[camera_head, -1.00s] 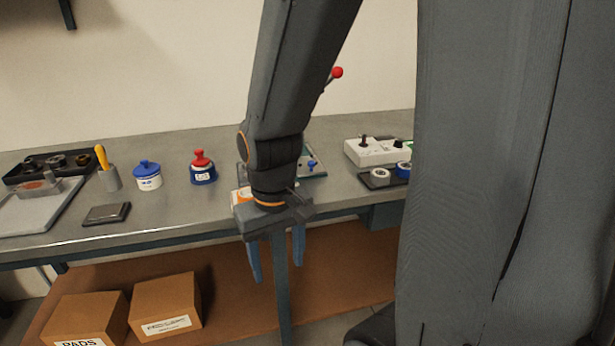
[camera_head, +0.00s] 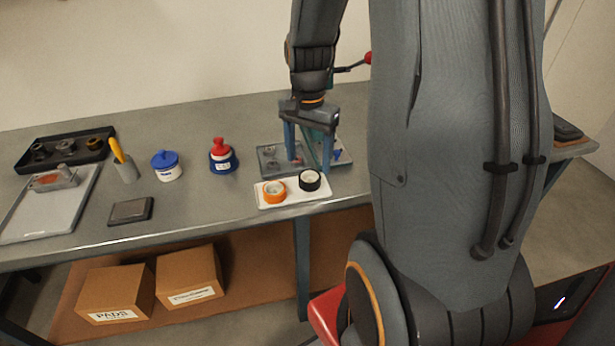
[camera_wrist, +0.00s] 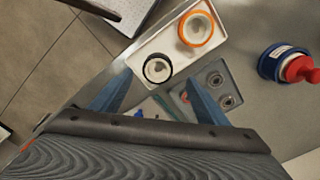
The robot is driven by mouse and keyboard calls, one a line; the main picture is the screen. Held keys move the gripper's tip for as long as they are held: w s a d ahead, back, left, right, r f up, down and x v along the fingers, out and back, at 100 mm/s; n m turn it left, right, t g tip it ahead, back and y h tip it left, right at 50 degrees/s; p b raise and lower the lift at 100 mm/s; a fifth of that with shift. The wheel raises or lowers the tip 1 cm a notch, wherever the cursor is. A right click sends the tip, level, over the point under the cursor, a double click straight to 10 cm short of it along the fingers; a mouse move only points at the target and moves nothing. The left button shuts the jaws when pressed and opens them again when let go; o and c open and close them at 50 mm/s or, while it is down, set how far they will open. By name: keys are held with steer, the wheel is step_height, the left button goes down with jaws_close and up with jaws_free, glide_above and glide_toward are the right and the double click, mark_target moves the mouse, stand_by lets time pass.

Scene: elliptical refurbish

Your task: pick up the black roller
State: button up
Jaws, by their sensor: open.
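The black roller (camera_head: 309,180) is a short black ring with a pale centre. It sits at the right end of a white tray (camera_head: 291,200) near the bench's front edge. It also shows in the wrist view (camera_wrist: 146,72), just beyond the gap between my blue fingertips. My gripper (camera_head: 308,163) is open and empty, pointing down. In the head view its fingers appear just behind the roller; its exact height above the bench is hard to judge.
An orange roller (camera_head: 274,193) sits beside the black one on the same tray. A grey tray (camera_head: 268,158) with round parts lies behind. A red-topped blue bottle (camera_head: 222,158) and a blue-lidded jar (camera_head: 166,166) stand to the left. A dark flat block (camera_head: 130,211) lies farther left.

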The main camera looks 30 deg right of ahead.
mark_target(310, 177)
steer(key=shift+s+f+p, duration=0.15)
steer(key=shift+f+p, duration=0.35)
steer(key=shift+f, duration=0.85)
steer(key=shift+s+f+p, duration=0.1)
steer(key=shift+f+p, duration=0.35)
steer(key=shift+f, duration=0.85)
steer(key=shift+c, duration=0.5)
steer(key=c, duration=1.1)
